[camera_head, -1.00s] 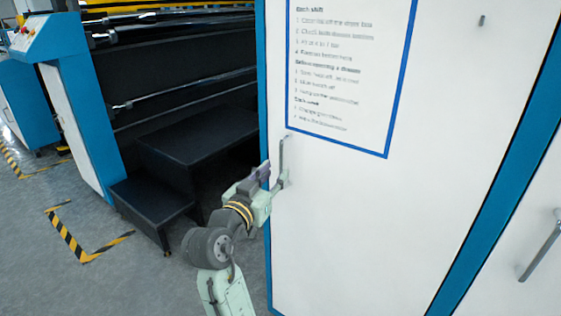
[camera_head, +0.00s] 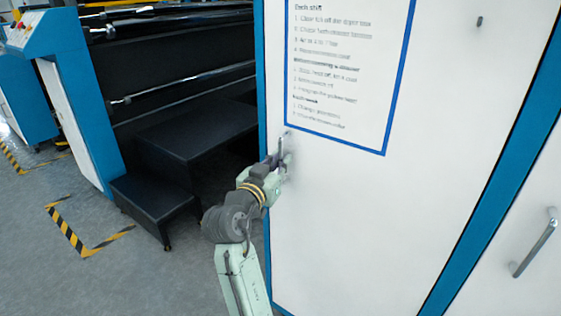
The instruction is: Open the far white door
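The far white door (camera_head: 370,220) is a tall white panel with blue edging, and it looks shut. Its slim upright handle (camera_head: 284,143) is near the left edge, just below a blue-framed sheet of text. My gripper (camera_head: 281,160) is at the handle, overlapping its lower part in the picture. The fingers are small and partly hidden, so I cannot tell whether they are closed around the handle or only beside it.
A second white door with a grey bar handle (camera_head: 535,243) is at the right, past a blue post (camera_head: 490,195). Black steps (camera_head: 155,205) stand left of my arm. Yellow-black floor tape (camera_head: 68,232) marks the grey floor, which is open at lower left.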

